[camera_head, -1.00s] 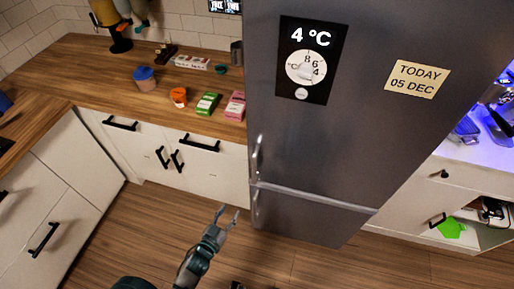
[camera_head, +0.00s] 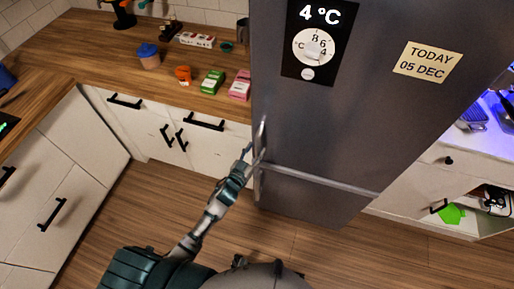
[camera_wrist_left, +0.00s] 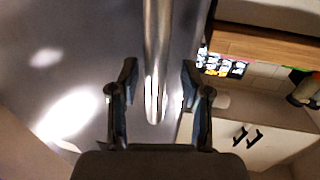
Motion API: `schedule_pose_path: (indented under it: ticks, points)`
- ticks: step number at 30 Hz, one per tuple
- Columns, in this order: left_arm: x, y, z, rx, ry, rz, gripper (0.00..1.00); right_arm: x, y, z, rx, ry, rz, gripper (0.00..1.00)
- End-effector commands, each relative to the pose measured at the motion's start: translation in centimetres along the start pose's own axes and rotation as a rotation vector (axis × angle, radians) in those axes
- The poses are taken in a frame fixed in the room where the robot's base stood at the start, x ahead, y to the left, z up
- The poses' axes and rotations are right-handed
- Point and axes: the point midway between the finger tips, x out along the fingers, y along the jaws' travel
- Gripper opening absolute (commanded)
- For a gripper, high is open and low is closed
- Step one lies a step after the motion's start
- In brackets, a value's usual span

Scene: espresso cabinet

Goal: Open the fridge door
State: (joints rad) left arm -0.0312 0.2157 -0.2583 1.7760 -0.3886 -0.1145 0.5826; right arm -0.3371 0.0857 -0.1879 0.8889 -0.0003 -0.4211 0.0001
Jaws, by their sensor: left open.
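The grey fridge (camera_head: 330,120) stands at the centre right in the head view, and its upper door is shut. The door's vertical metal handle (camera_head: 262,138) is at the door's left edge, just above the seam with the lower door. My left gripper (camera_head: 254,156) is at the lower part of this handle. In the left wrist view the handle (camera_wrist_left: 157,50) runs down between the two open fingers of the left gripper (camera_wrist_left: 157,88), with a gap on each side. My right gripper is not in view.
A wooden counter (camera_head: 110,55) with small boxes and cups lies left of the fridge, above white cabinets (camera_head: 150,125) with black handles. A white counter with an open compartment (camera_head: 470,210) is at the right. The wooden floor (camera_head: 330,255) in front is clear.

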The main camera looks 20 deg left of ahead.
Motion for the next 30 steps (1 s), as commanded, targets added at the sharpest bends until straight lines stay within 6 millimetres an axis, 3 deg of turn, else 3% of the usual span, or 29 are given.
schedule_pose_path:
  ticks: [5, 14, 18, 20, 30]
  points:
    - [1.5, 0.1, 0.0, 0.001, 0.0, 0.001, 0.47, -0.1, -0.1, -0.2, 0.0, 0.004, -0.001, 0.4]
    - [1.6, 0.1, 0.0, 0.0, -0.001, 0.0, 0.47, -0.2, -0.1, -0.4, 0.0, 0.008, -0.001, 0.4]
    - [1.6, 0.0, 0.0, 0.0, -0.001, 0.0, 0.12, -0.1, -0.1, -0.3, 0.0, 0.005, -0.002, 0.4]
    - [1.6, 0.0, 0.0, 0.0, -0.001, 0.0, 0.0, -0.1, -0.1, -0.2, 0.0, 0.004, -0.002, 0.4]
    - [1.7, 0.0, 0.1, 0.0, -0.002, -0.001, 0.0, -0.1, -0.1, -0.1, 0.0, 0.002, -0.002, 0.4]
